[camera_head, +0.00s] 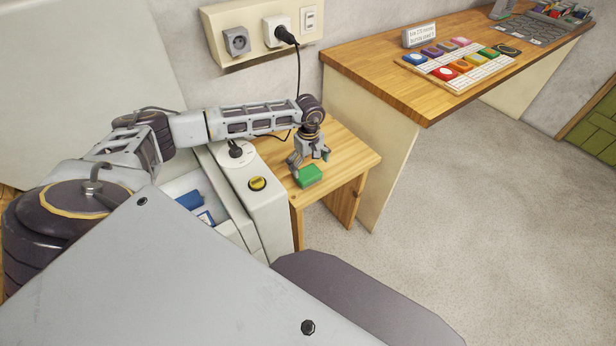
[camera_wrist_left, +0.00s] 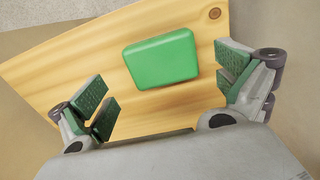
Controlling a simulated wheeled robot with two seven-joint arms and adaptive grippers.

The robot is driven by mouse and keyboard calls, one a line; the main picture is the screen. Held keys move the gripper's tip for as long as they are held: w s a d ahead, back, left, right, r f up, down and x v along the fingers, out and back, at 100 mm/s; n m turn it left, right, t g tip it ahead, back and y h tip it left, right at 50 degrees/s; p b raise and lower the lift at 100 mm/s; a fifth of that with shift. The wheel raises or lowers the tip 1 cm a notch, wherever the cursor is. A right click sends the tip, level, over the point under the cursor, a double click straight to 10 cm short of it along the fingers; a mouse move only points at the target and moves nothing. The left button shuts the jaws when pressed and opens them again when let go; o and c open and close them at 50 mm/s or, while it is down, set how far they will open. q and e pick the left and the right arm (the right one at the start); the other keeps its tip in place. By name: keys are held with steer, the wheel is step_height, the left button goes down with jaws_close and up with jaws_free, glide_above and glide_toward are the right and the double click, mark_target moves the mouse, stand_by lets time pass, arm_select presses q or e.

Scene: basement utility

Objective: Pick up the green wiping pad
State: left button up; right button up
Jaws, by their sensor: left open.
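The green wiping pad (camera_head: 310,175) lies flat on a small wooden stool or side table (camera_head: 352,158). In the left wrist view the pad (camera_wrist_left: 161,59) sits between and a little beyond my open fingers, nearer the right one, on bare wood (camera_wrist_left: 60,75). My left gripper (camera_head: 308,163) is open and empty, pointing down just above the pad; its green-padded fingers (camera_wrist_left: 168,92) show on either side in the wrist view. No contact with the pad is visible. My right gripper is not in view.
A white appliance with a yellow button (camera_head: 257,183) and an open drawer (camera_head: 205,199) stands left of the small table. A wooden counter (camera_head: 372,69) holds colored pieces on a board (camera_head: 455,66). A power cable (camera_head: 299,75) hangs behind my arm. Floor at right is clear.

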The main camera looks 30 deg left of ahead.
mark_target(309, 174)
arm_select(q)
steer(key=shift+f, duration=0.1)
steer(key=shift+s+d+f, duration=0.1)
steer(key=shift+f, duration=1.15)
steer(key=shift+s+d+f, duration=0.1)
steer(key=shift+f, duration=1.15)
steer(key=c, duration=0.9)
steer(key=shift+r, duration=5.05)
